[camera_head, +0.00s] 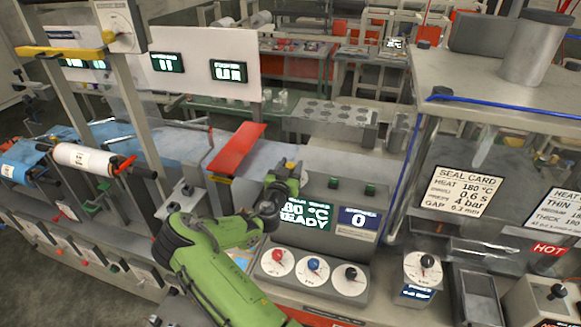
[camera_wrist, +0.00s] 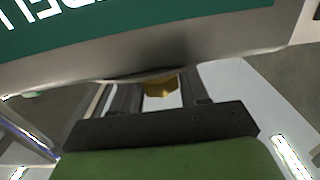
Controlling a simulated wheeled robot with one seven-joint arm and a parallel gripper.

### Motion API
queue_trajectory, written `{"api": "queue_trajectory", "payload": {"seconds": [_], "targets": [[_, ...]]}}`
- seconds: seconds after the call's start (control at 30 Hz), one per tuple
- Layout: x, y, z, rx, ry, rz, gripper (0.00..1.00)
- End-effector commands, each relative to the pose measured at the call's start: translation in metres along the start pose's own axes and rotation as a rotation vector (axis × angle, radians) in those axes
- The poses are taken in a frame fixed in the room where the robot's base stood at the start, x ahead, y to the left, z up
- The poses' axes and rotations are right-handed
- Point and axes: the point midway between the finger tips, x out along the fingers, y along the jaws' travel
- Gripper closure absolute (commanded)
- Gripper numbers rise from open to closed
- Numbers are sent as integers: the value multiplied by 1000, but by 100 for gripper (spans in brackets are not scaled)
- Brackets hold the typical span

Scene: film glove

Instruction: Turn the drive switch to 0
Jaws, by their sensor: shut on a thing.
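My gripper (camera_wrist: 160,92) is at the left end of the console, beside its "READY" display; in the head view (camera_head: 290,170) its fingertips are mostly hidden by my own green wrist. In the wrist view its two dark fingers are closed around a small brass-yellow piece (camera_wrist: 160,84), partly covered by the grey panel edge. I cannot tell whether this piece is the drive switch. On the console front are a red knob (camera_head: 278,256), a blue knob (camera_head: 315,264) and a black knob (camera_head: 350,273) on white dials. Their labels are too small to read. A small display (camera_head: 359,219) shows 0.
The grey console (camera_head: 330,192) stands close against my wrist. A red flap (camera_head: 237,149) lies just left of it. A white dial box (camera_head: 119,25) is on a post at upper left. A gauge box (camera_head: 424,267) and a block marked HOT (camera_head: 550,249) stand right.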

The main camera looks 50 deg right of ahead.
Motion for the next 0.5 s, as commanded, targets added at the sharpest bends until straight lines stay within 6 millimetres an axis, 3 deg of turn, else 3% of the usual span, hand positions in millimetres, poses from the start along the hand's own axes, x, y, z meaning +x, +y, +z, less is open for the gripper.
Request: {"api": "queue_trajectory", "payload": {"seconds": [0.27, 0.5], "targets": [[0, 2, 2, 2, 3, -82, 86], [1, 2, 0, 4, 4, -256, 86]]}}
